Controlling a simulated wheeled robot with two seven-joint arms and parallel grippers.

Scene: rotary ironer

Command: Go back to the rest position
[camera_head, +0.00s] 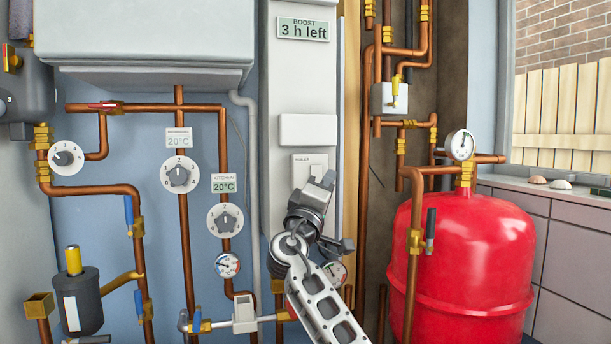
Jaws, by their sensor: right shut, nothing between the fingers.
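My right gripper (322,184) is in the middle of the view, at the end of my grey arm that comes up from the bottom. It is shut with nothing in it. Its tip overlaps the lower part of a small white switch plate labelled boiler (309,160) on the tall white panel (300,85). I cannot tell whether the tip touches the plate. My left gripper is not in view.
Copper pipes (183,240) with dials and valves cover the wall left of my arm. A display (303,29) above reads "BOOST 3 h left". A red tank (468,262) stands to the right. A gauge (335,274) is partly hidden behind my arm.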

